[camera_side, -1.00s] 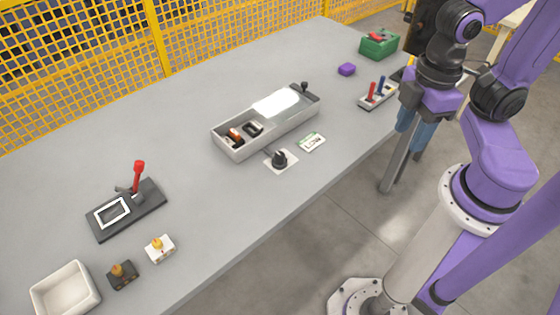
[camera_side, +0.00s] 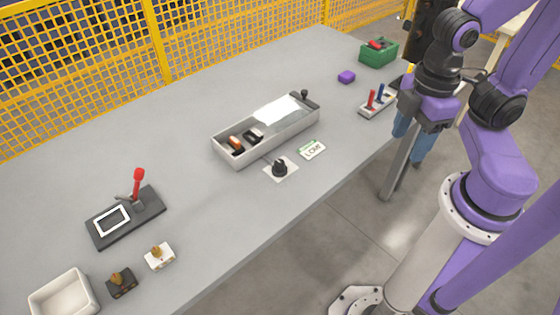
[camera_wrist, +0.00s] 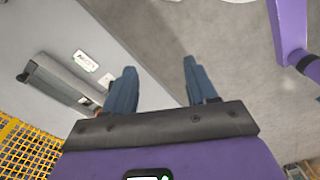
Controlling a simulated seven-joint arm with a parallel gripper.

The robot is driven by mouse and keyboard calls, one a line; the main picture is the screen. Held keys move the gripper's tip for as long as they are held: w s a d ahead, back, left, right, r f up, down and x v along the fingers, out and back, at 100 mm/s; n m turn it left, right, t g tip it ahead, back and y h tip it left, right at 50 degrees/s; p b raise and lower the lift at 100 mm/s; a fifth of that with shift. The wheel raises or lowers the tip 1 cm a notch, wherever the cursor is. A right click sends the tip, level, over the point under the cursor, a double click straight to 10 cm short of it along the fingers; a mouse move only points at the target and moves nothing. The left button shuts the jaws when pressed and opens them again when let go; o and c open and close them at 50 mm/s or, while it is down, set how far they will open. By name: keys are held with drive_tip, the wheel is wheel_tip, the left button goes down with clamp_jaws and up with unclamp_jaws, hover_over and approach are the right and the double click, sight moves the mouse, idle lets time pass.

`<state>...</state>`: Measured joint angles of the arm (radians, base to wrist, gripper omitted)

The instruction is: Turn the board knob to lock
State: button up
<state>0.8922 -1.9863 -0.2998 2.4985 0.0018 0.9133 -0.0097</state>
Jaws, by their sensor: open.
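The board knob (camera_side: 280,169) is a small black knob on a white square plate (camera_side: 291,174), at the front edge of the long grey tray (camera_side: 237,155) in the side view. I cannot tell its exact setting. My gripper (camera_side: 412,137) has blue fingers pointing down. It is off the table's right front edge, well to the right of the knob and apart from it. In the wrist view my gripper (camera_wrist: 160,87) has its two fingers wide apart with nothing between them. I cannot pick out the knob with certainty in that view.
A white label (camera_side: 312,150) lies right of the knob. A red lever (camera_side: 138,180) stands at left. Bare table lies before the knob.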

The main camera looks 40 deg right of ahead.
drive_tip(key=w+a+f+n, duration=0.1)
drive_tip(key=w+a+n, duration=0.4)
drive_tip(key=w, duration=0.8)
drive_tip(key=n, duration=0.2)
approach(280, 162)
wheel_tip(280, 162, down, 9)
drive_tip(key=shift+w+a+r, duration=0.1)
drive_tip(key=shift+a+r, duration=0.05)
drive_tip(key=shift+c, duration=0.4)
drive_tip(key=c, duration=1)
